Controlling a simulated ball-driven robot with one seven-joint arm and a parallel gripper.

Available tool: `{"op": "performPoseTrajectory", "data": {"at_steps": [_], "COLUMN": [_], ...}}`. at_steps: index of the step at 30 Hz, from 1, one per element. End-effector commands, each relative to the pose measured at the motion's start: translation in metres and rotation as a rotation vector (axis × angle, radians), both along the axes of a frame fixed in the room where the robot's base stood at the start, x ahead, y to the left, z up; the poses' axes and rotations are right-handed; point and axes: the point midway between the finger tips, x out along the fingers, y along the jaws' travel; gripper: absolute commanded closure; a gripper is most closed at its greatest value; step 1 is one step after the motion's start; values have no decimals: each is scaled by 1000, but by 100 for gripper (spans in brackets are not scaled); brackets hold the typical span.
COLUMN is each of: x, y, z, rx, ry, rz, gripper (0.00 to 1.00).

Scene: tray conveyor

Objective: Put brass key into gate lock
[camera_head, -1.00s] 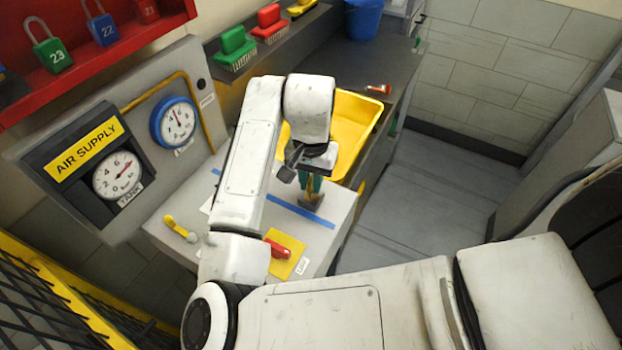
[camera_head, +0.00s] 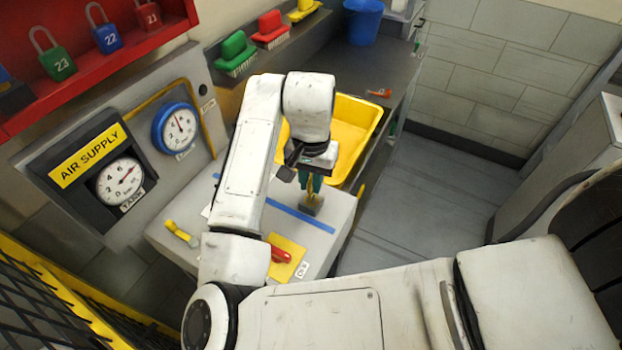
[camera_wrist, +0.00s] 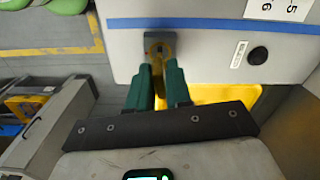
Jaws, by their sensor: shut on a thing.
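My gripper (camera_head: 312,184) points down above the light grey cabinet top, its green fingers shut on the brass key (camera_wrist: 157,67). Only a little of the key shows between the fingertips. The gate lock (camera_head: 312,206) appears as a small grey block on the cabinet top, right below the fingers. In the wrist view the lock (camera_wrist: 150,40) lies just beyond the fingertips, with the key's brassy end at or over it. I cannot tell whether the key is inside the lock, touching it or just above it.
The cabinet top (camera_head: 240,238) carries a blue stripe (camera_head: 303,215), a red handle on a yellow plate (camera_head: 290,262) and a yellow lever (camera_head: 180,233). A yellow tray (camera_head: 365,140) stands behind my gripper. The air supply panel (camera_head: 95,165) is at left. Open floor (camera_head: 420,200) lies right.

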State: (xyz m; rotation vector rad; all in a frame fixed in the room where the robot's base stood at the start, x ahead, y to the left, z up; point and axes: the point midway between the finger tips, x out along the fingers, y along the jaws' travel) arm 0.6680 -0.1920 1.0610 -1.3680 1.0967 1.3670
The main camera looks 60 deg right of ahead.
Motion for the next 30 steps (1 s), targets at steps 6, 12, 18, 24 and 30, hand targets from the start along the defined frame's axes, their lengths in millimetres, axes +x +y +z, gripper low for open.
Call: {"op": "performPoseTrajectory", "data": {"at_steps": [6,12,18,24,30], "x": [0,0,0,0,0], "y": [0,-1,0,0,0], "z": [12,27,39,39,36], "rx": [-1,-2,-1,0,0], "ry": [-1,-2,-1,0,0], "rz": [-1,-1,-1,0,0], "gripper": [100,100,100,100,100]}}
